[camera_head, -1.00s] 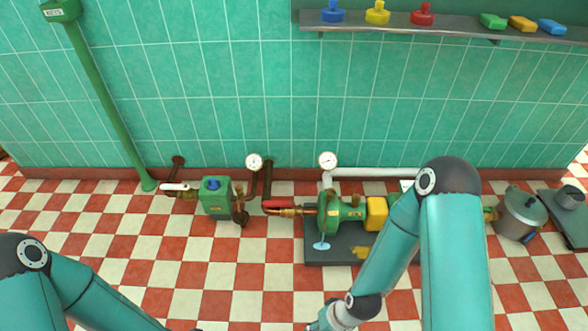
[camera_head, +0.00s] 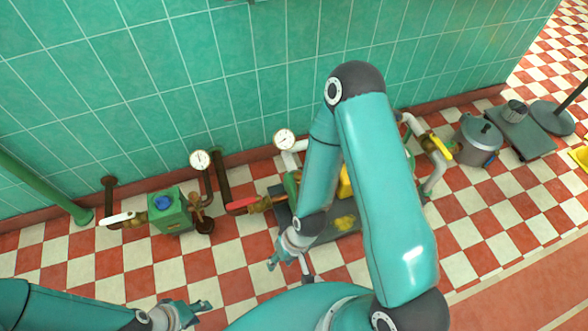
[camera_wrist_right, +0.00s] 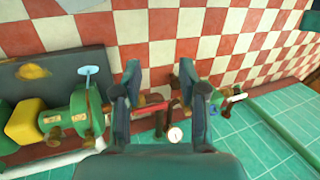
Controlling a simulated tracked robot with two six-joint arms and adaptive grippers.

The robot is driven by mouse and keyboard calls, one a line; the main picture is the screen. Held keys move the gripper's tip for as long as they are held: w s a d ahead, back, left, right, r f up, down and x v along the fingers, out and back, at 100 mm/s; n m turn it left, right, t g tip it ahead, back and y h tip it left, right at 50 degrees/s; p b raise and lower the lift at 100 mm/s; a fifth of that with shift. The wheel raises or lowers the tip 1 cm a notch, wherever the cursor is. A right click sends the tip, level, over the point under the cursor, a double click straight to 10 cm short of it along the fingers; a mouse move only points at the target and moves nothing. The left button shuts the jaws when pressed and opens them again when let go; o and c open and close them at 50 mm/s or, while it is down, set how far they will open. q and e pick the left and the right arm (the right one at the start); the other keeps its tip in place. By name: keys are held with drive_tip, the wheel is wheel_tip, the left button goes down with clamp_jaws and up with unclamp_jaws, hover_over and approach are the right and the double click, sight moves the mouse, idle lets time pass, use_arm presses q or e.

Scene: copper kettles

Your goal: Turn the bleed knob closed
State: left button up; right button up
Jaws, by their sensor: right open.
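A light-blue T-shaped handle (camera_wrist_right: 88,72) stands out from the green pump (camera_wrist_right: 85,115) in the right wrist view, left of my right gripper's fingers. A blue knob (camera_head: 163,202) sits on top of a green box (camera_head: 170,216) at the left in the head view. No label shows which is the bleed knob. My right gripper (camera_head: 288,264) hangs in front of the pump's plinth, open and empty; its spread fingers also show in the right wrist view (camera_wrist_right: 164,88). In the head view my right arm hides most of the pump. My left gripper (camera_head: 195,312) is low, at the bottom edge.
A red-handled valve (camera_head: 243,204), a white-handled valve (camera_head: 118,218) and two gauges (camera_head: 199,160) (camera_head: 284,139) line the wall. The dark plinth (camera_head: 322,236) carries the pump. A grey pot (camera_head: 477,140) and a yellow-handled valve (camera_head: 437,145) are at the right. Checkered floor lies open in front.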

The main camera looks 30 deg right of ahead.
drive_tip(key=shift+d, duration=0.15)
drive_tip(key=o, duration=0.4)
drive_tip(key=shift+w+f, duration=0.1)
drive_tip(key=shift+w, duration=0.05)
drive_tip(key=shift+o, duration=0.4)
drive_tip(key=w+d+f+n+b, duration=0.3)
drive_tip(key=w+f+n+b, duration=0.1)
drive_tip(key=w, duration=0.6)
drive_tip(key=shift+w+f+b, duration=0.35)
drive_tip(key=n+h+b, duration=0.4)
drive_tip(key=n+b, duration=0.5)
drive_tip(key=n, duration=0.1)
approach(299, 174)
drive_tip(key=shift+g, duration=0.3)
drive_tip(key=f+b, duration=0.2)
drive_tip(key=f, duration=0.2)
drive_tip(key=f+b, duration=0.2)
drive_tip(key=f, duration=0.3)
drive_tip(key=shift+w+f+b, duration=0.1)
drive_tip(key=shift+w+b, duration=0.1)
drive_tip(key=shift+b, duration=0.1)
drive_tip(key=shift+c, duration=0.3)
